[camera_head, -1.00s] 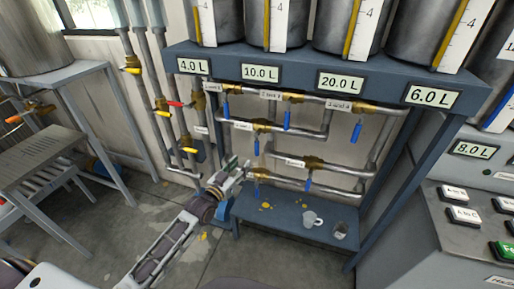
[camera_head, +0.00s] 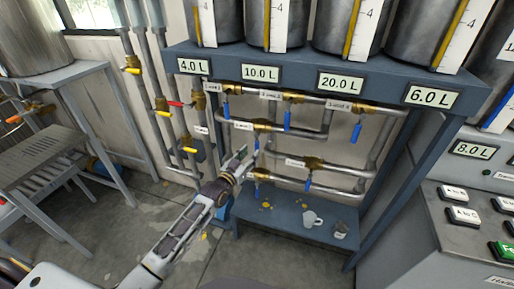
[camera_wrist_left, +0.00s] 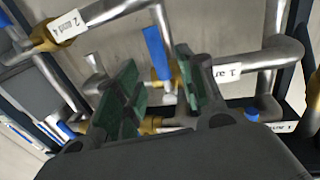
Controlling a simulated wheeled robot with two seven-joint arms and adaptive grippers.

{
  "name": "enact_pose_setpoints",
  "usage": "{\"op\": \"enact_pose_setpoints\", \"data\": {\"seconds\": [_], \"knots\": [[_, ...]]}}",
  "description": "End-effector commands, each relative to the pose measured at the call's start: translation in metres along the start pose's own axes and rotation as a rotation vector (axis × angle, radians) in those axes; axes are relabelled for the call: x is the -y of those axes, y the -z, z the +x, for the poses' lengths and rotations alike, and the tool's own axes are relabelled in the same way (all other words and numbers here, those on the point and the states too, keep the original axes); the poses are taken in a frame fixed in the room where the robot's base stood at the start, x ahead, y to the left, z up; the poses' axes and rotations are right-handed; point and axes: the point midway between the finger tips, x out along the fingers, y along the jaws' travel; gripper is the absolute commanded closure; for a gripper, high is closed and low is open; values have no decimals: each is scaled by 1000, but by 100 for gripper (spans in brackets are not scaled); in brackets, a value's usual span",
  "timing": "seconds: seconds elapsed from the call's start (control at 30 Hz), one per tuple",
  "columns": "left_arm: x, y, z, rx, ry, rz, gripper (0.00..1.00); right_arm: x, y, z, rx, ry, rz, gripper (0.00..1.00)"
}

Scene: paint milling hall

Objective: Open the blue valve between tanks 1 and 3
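Several blue-handled brass valves sit on the grey pipes under the tank shelf. The valve on the middle pipe (camera_head: 262,126) has a small white label (camera_head: 243,125) to its left, which seems to start with 1. Its blue handle (camera_head: 257,146) hangs down. My left gripper (camera_head: 242,160) is just in front and left of that handle. In the left wrist view my left gripper (camera_wrist_left: 157,92) is open, with green pads. A blue handle (camera_wrist_left: 155,50) shows between and beyond its fingers, apparently not clasped. A label beginning with 1 (camera_wrist_left: 228,71) is beside it. My right gripper is not in view.
Readouts 4.0 L (camera_head: 192,66), 10.0 L (camera_head: 260,73), 20.0 L (camera_head: 341,82) and 6.0 L (camera_head: 432,96) line the shelf. Other blue handles (camera_head: 286,120) hang close by. A control panel (camera_head: 470,215) stands right.

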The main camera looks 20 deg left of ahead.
Motion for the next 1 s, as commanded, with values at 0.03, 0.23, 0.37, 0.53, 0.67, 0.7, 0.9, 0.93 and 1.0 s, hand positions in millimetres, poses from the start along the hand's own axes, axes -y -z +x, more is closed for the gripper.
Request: {"op": "enact_pose_setpoints", "data": {"seconds": [0.03,0.23,0.37,0.53,0.67,0.7,0.9,0.93,1.0], "knots": [[0,0,4,0,0,0,60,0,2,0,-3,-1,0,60],[0,1,20,-1,0,0,60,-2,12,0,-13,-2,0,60],[0,1,31,-1,0,1,60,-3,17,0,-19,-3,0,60],[0,0,44,0,0,1,60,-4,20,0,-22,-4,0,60],[0,0,53,-1,0,0,60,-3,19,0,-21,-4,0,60],[0,0,55,0,0,0,60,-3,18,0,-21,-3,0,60],[0,0,63,0,0,0,60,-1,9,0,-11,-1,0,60],[0,0,63,0,0,0,60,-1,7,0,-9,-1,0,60],[0,0,64,0,0,0,60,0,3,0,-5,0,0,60]]}}
